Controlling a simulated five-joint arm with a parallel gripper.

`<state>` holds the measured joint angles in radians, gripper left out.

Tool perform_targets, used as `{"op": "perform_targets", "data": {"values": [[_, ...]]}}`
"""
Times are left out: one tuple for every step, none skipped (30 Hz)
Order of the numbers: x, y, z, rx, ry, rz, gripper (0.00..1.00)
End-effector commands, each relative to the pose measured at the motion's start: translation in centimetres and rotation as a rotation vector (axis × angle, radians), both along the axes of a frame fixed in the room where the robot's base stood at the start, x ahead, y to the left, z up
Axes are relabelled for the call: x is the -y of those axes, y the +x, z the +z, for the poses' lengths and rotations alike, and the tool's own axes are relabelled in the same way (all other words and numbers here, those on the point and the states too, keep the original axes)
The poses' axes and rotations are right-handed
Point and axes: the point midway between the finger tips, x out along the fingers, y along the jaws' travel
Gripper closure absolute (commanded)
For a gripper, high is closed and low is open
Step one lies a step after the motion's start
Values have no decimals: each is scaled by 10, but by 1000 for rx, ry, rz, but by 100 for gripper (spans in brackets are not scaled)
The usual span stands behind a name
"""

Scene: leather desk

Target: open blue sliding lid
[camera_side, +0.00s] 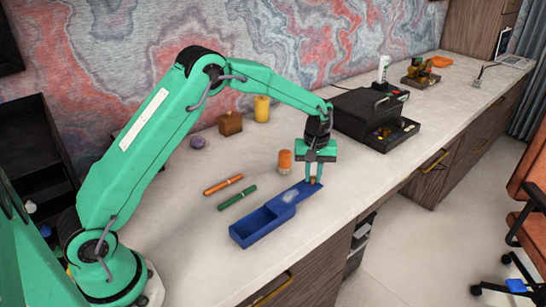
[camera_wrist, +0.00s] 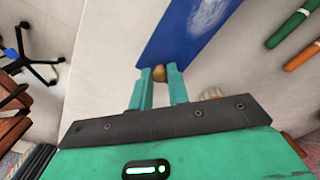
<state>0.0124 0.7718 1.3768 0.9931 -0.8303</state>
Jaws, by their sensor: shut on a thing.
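A blue box (camera_side: 252,228) lies on the desk with its left part open, showing an empty-looking inside. Its blue sliding lid (camera_side: 302,193) is slid out toward the right, past the box's end, with a pale smudge on top. The lid also fills the upper middle of the wrist view (camera_wrist: 182,42). My gripper (camera_side: 313,179) is at the lid's far right end, pointing down. In the wrist view my gripper (camera_wrist: 160,73) has its fingers shut on a small brown knob (camera_wrist: 159,74) at the lid's end. The knob is partly hidden by the fingers.
An orange pen (camera_side: 223,185) and a green pen (camera_side: 237,197) lie left of the box. An orange-topped jar (camera_side: 284,161) stands close behind the lid. A black machine (camera_side: 368,115) stands farther right. The desk's front edge runs close along the box's right side.

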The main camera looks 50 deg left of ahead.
Motion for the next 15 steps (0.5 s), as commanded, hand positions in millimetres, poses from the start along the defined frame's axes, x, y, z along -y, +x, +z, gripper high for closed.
{"op": "perform_targets", "data": {"values": [[0,7,0,2,-1,0,100],[-1,10,0,1,0,0,100],[-1,15,0,1,0,0,100],[-1,19,0,1,0,0,100],[-1,21,0,1,0,0,100],[-1,25,0,1,0,0,100],[-1,28,0,1,0,0,100],[-1,31,0,1,0,0,100],[-1,34,0,1,0,0,100],[-1,36,0,1,0,0,100],[-1,38,0,1,0,0,100],[-2,41,0,1,0,0,100],[-2,42,0,1,0,0,100],[-2,43,0,1,0,0,100],[-2,45,0,1,0,0,100]]}}
